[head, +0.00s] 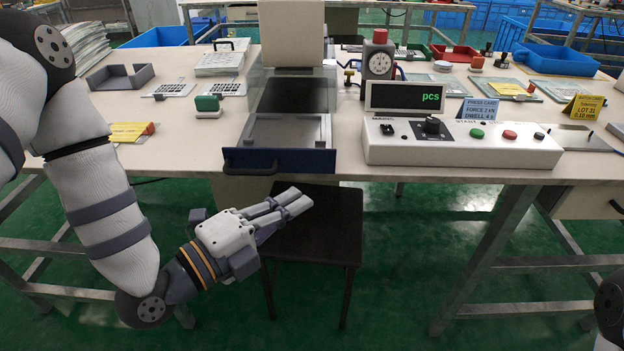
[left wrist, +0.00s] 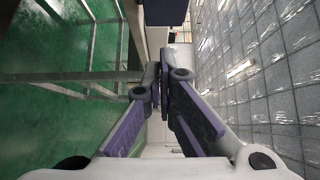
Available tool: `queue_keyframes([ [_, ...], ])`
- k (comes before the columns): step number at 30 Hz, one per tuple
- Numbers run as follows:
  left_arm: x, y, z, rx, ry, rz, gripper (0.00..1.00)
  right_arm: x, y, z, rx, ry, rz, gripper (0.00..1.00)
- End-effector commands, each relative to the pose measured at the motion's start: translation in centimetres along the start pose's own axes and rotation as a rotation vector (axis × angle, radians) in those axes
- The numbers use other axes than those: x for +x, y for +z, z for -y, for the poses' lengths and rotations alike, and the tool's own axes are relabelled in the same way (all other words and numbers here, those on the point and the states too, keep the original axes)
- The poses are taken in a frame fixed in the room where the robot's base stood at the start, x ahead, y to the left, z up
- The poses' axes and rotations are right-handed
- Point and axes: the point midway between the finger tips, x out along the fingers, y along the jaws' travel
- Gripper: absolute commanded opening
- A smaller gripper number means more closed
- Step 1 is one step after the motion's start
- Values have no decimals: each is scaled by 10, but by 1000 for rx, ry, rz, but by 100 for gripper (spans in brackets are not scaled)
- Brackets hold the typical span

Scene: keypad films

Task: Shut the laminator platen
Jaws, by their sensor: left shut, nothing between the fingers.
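The laminator stands in the middle of the table in the head view. Its platen (head: 285,131) is a grey tray with a dark blue front panel (head: 315,161) and a black bar handle (head: 250,168). The platen is drawn out to the table's front edge, in front of the machine's cream upright housing (head: 292,33). My left gripper (head: 298,200) is shut and empty, below and in front of the blue panel, apart from it. Its closed fingers (left wrist: 162,80) also show in the left wrist view. My right gripper is out of view.
A black stool (head: 335,225) stands under the table's front edge, below my left gripper. A white control box (head: 460,145) with buttons is right of the platen. A green-topped stamp (head: 207,105) is left of it. Open floor lies in front.

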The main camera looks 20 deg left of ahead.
Motion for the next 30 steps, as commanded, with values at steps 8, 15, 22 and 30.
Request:
queue_keyframes([
  [8, 49, 15, 0, 0, -1, 3, 0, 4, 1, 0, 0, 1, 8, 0],
  [15, 62, 28, 0, -1, 2, 0, 0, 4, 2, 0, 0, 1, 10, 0],
  [22, 63, 28, -1, -2, 2, 0, 0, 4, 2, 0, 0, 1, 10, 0],
  [30, 83, 48, -3, 2, 2, -1, 0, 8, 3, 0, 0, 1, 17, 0],
])
